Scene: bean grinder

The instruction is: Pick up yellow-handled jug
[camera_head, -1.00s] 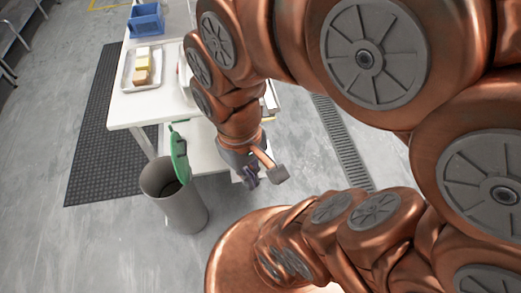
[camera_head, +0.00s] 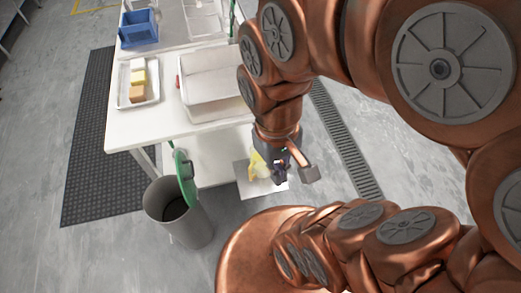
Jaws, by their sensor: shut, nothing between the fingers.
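A small yellow and pale thing (camera_head: 259,166), possibly the yellow-handled jug, shows just left of my gripper. My gripper and arm partly hide it, and its shape is too small to tell clearly. It appears to be over a light grey-white flat surface (camera_head: 246,190) low beside the table. My gripper (camera_head: 281,178) points down at the end of the copper arm, shut and empty. It overlaps the right side of the yellow thing in the picture; I cannot tell whether they touch.
A white table (camera_head: 122,130) carries a white basin (camera_head: 208,114), a tray (camera_head: 123,98) with sponge-like blocks (camera_head: 138,77) and a blue crate (camera_head: 139,28). Open floor shows beyond the drain grate (camera_head: 345,150).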

